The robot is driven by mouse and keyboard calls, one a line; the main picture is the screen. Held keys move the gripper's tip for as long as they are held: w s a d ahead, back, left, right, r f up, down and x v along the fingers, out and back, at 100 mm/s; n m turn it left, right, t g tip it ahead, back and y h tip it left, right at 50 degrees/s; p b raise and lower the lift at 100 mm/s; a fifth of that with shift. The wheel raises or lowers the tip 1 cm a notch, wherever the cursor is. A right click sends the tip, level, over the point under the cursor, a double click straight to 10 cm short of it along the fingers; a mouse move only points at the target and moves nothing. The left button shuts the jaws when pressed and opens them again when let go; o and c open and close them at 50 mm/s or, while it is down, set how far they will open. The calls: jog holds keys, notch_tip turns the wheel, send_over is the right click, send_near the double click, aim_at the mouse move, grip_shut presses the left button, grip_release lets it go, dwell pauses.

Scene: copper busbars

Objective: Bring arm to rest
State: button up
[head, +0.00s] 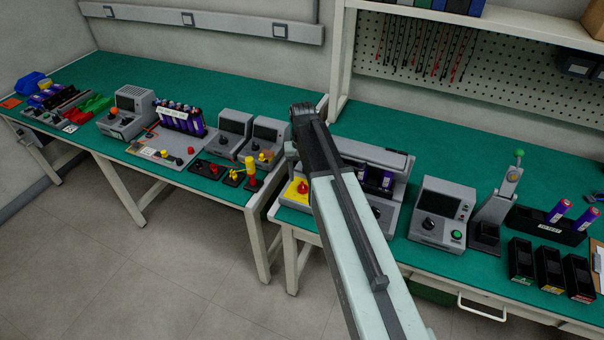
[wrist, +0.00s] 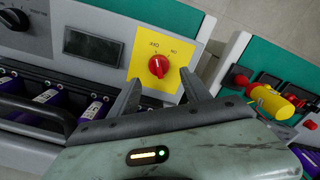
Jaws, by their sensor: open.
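My arm (head: 352,215) reaches from the bottom of the head view up over the benches, with its dark wrist (head: 305,125) at the far end. The fingers are not clear in the head view. In the wrist view my gripper (wrist: 161,76) is open with nothing between its fingers. Its tips show around the lower part of a yellow switch plate with a red rotary knob (wrist: 158,66); I cannot tell how far off they are. The yellow plate (head: 293,198) also shows in the head view, on a grey charging unit left of my arm.
A grey meter box (head: 441,213), a lever press (head: 495,210) and black bins (head: 548,270) stand on the right bench. The left bench (head: 200,80) carries several instruments and yellow and red connectors (head: 252,172). A gap separates the benches. Floor (head: 150,270) at front left is clear.

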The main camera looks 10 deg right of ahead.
notch_tip(320, 180, up, 3)
jog(key=shift+r+p, duration=0.15)
jog(key=shift+p, duration=0.75)
jog(key=shift+a, duration=0.1)
jog(key=s+n, duration=0.1)
jog(key=s, duration=1.4)
jog(key=shift+s+a, duration=0.25)
jog(key=shift+a, duration=0.15)
